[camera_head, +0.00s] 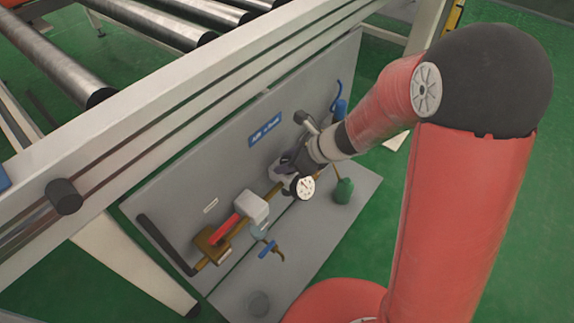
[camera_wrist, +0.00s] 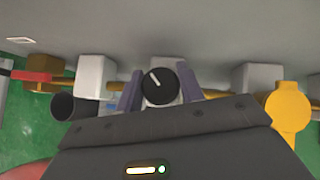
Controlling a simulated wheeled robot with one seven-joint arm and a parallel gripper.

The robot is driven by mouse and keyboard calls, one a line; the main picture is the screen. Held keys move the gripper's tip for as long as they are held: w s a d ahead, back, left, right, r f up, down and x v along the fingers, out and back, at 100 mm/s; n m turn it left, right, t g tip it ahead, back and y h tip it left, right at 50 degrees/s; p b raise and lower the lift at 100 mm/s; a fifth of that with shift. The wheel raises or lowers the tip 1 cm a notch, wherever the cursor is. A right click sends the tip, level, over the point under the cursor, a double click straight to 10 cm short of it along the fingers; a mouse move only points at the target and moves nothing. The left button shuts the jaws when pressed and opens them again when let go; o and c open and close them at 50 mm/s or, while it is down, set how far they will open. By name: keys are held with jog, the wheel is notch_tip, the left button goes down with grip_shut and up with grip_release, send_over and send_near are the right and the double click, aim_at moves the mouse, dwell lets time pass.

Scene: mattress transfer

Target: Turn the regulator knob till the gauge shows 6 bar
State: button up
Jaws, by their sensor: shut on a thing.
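The regulator knob (camera_wrist: 158,87) is round and black with a white pointer line that leans to the upper left in the wrist view. My gripper (camera_wrist: 160,90) has one finger on each side of the knob and is shut on it. In the head view my gripper (camera_head: 287,166) is at the pipe line on the grey panel, and my wrist hides most of the knob. The gauge (camera_head: 306,187) is a small white round dial with a dark rim, just below my gripper. Its needle and figures are too small to read.
A red-handled valve (camera_head: 222,230) and a light grey block (camera_head: 251,207) sit on the brass pipe left of the gauge. A green part (camera_head: 343,190) stands at the right. Conveyor rollers (camera_head: 150,22) and a pale frame beam (camera_head: 130,125) lie behind.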

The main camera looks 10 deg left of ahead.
aim_at(305, 184)
jog(key=shift+m+t+h+b, duration=0.3)
jog(key=shift+m+t+b, duration=0.5)
jog(key=shift+m+b, duration=0.3)
jog(key=shift+m, duration=0.3)
jog(key=o, duration=0.7)
jog(key=p+v, duration=0.2)
jog(key=v, duration=0.6)
jog(key=shift+p, duration=0.4)
